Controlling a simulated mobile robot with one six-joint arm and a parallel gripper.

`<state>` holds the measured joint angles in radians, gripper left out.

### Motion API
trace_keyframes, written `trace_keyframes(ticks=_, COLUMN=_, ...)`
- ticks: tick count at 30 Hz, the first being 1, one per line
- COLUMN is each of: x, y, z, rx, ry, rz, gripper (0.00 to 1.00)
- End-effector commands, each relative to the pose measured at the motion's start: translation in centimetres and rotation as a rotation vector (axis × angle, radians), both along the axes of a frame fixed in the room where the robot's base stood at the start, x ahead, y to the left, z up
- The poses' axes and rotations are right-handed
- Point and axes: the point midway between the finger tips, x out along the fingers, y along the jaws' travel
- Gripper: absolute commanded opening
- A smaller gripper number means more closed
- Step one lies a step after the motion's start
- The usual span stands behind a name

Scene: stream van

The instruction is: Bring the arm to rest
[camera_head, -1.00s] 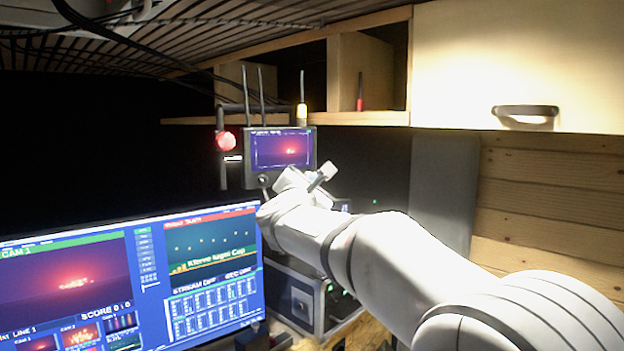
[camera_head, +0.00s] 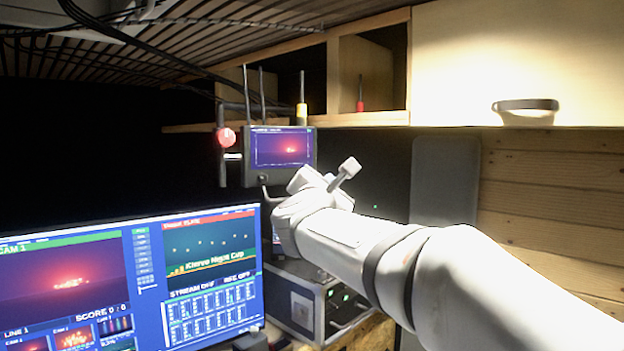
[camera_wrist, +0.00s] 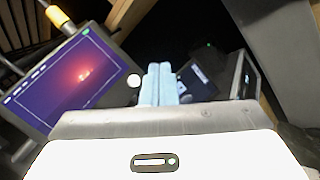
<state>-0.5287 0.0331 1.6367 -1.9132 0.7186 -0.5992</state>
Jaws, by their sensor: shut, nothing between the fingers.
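My arm reaches in from the lower right in the head view, its wrist in front of the area just below the small monitor (camera_head: 281,149). In the wrist view my gripper (camera_wrist: 159,70) shows as two pale blue fingers side by side, shut and empty. The small monitor also shows in the wrist view (camera_wrist: 75,80), tilted, to the left of the fingers and apart from them in the picture. The fingertips are hidden behind my wrist in the head view.
A large screen (camera_head: 210,275) stands at the lower left. A metal-cased unit (camera_head: 305,300) sits on a wooden surface under my arm. Wooden shelves (camera_head: 375,75) and a cabinet door with a handle (camera_head: 525,105) are above. Cables (camera_head: 130,45) hang at the upper left.

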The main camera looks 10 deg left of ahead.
Motion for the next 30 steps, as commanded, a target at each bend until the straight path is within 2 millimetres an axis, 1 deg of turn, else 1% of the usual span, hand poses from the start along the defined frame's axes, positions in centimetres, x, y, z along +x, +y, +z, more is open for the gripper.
trace_keyframes(ticks=4, x=0.0, y=-0.1, z=0.0, rx=0.004, ry=0.001, rz=-0.002, gripper=0.0)
trace_keyframes(ticks=5, x=0.0, y=-0.3, z=-0.2, rx=0.011, ry=0.005, rz=-0.005, gripper=0.0)
trace_keyframes(ticks=7, x=-0.2, y=-1.4, z=-0.9, rx=0.05, ry=0.025, rz=-0.022, gripper=0.0)
trace_keyframes(ticks=8, x=-0.4, y=-2.2, z=-1.4, rx=0.08, ry=0.04, rz=-0.035, gripper=0.0)
trace_keyframes(ticks=11, x=-1.4, y=-6.1, z=-4.4, rx=0.237, ry=0.114, rz=-0.107, gripper=0.0)
trace_keyframes(ticks=12, x=-2.2, y=-8.0, z=-6.1, rx=0.324, ry=0.151, rz=-0.147, gripper=0.0)
trace_keyframes(ticks=14, x=-3.7, y=-11.0, z=-8.8, rx=0.465, ry=0.207, rz=-0.22, gripper=0.0)
trace_keyframes(ticks=15, x=-4.8, y=-12.8, z=-10.8, rx=0.563, ry=0.241, rz=-0.273, gripper=0.0)
trace_keyframes(ticks=17, x=-6.9, y=-15.2, z=-13.7, rx=0.711, ry=0.288, rz=-0.354, gripper=0.0)
trace_keyframes(ticks=18, x=-8.4, y=-16.6, z=-15.7, rx=0.809, ry=0.315, rz=-0.411, gripper=0.0)
trace_keyframes(ticks=20, x=-10.8, y=-18.4, z=-18.6, rx=0.957, ry=0.351, rz=-0.502, gripper=0.0)
trace_keyframes(ticks=21, x=-12.5, y=-19.4, z=-20.6, rx=1.057, ry=0.371, rz=-0.565, gripper=0.0)
trace_keyframes(ticks=23, x=-15.3, y=-20.5, z=-23.4, rx=1.205, ry=0.396, rz=-0.661, gripper=0.0)
trace_keyframes(ticks=24, x=-17.2, y=-21.0, z=-25.2, rx=1.305, ry=0.409, rz=-0.73, gripper=0.0)
trace_keyframes(ticks=26, x=-20.0, y=-21.5, z=-27.8, rx=1.453, ry=0.423, rz=-0.831, gripper=0.0)
trace_keyframes(ticks=27, x=-21.9, y=-21.6, z=-29.4, rx=1.551, ry=0.429, rz=-0.901, gripper=0.0)
trace_keyframes(ticks=30, x=-26.1, y=-21.1, z=-32.9, rx=1.774, ry=0.431, rz=-1.066, gripper=0.0)
